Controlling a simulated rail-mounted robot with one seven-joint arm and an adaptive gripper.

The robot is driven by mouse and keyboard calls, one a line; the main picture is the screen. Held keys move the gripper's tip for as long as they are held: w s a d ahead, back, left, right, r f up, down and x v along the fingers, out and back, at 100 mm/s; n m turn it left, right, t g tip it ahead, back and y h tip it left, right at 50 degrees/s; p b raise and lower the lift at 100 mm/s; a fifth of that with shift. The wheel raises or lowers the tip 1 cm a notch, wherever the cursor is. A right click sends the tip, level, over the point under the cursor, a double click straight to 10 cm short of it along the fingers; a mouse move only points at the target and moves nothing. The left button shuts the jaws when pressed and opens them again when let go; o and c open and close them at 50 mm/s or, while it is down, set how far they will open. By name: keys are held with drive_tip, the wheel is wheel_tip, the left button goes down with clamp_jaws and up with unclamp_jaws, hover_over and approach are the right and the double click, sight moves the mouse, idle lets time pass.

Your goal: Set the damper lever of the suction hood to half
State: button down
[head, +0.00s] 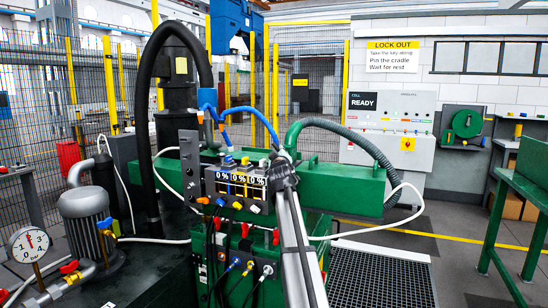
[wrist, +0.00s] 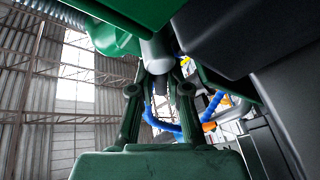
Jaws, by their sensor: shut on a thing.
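My gripper (wrist: 158,88) shows in the wrist view, its two green fingers reaching up from a broad green palm. A pale grey rounded cylindrical piece (wrist: 157,52) stands at the fingertips, and the fingers are closed on it. It looks like the handle of the damper lever, but its far end and its setting are hidden. A green housing (wrist: 125,15) is just above it, which seems to be part of the suction hood. In the head view a green curved duct (head: 297,130) leads into a grey corrugated hose (head: 350,137). I cannot make out the lever or my gripper there.
Blue hoses (wrist: 162,127) run close behind the fingers, and a dark bulky part (wrist: 235,40) fills the upper right. In the head view a display box reading 0 % (head: 238,188) and a green beam (head: 345,187) are near. A green bench (head: 525,185) stands right.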

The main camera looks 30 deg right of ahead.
drive_tip(key=c, duration=1.4)
unclamp_jaws()
drive_tip(key=v, duration=1.2)
